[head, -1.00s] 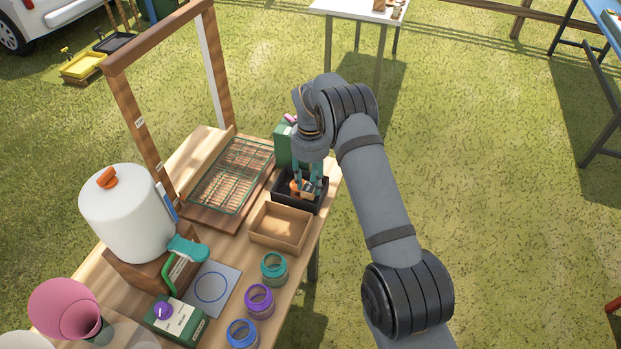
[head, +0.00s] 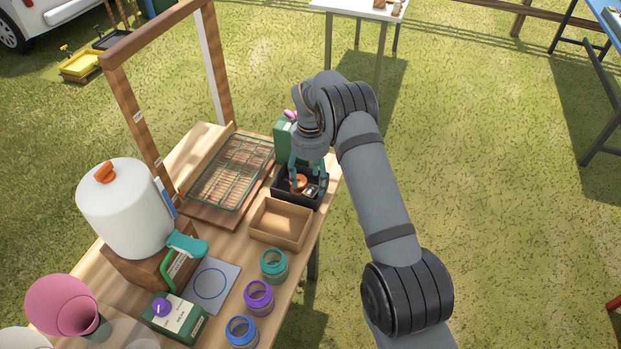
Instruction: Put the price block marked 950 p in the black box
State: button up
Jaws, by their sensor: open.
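The black box (head: 284,197) stands near the right edge of the wooden table, behind a tan open box. My gripper (head: 307,184) points down into it from above, with its teal fingers spread apart. A small pale-and-dark block (head: 312,191) lies inside the black box between or just below the fingers. It looks like a price block, but its marking is too small to read. An orange round thing (head: 299,182) is also in the black box, beside the block. The fingers partly hide the box's inside.
The tan box (head: 281,223) is empty. A green box (head: 284,143) stands behind the black box. Several jars, including a teal one (head: 273,266), line the front right. A white dispenser (head: 126,208) stands at left.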

aim_at(310, 192)
jog(key=shift+r, duration=0.1)
jog(key=shift+r+p, duration=0.25)
jog(key=shift+p, duration=0.15)
notch_tip(310, 192, up, 12)
jog(key=shift+r+b, duration=0.15)
jog(key=shift+b, duration=0.3)
